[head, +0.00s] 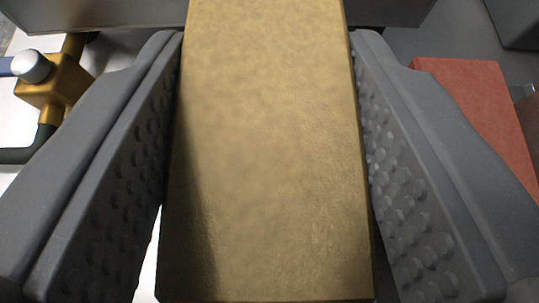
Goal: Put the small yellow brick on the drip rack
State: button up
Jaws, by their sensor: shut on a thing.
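A yellow brick (268,150) fills the middle of the head view, seen close up, with its top edge running out of the picture. My gripper (270,170) is shut on it, with one grey studded finger against its left side and the other against its right side. I cannot tell from this view how far the brick is above the surface below. I cannot make out the drip rack for certain.
A red brick (482,108) lies to the right, partly behind my right finger. A brass valve fitting (52,82) with a silver cap and dark pipes is at the left. A grey edge (110,14) runs along the top, and a dark object (516,22) is at the top right.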

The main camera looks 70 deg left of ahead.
aim_at(266, 154)
jog(key=shift+f+b, duration=0.6)
jog(key=shift+f, duration=1.25)
jog(key=o, duration=1.3)
jog(key=p+v, duration=0.4)
jog(key=v, duration=0.8)
jog(key=shift+r, duration=0.1)
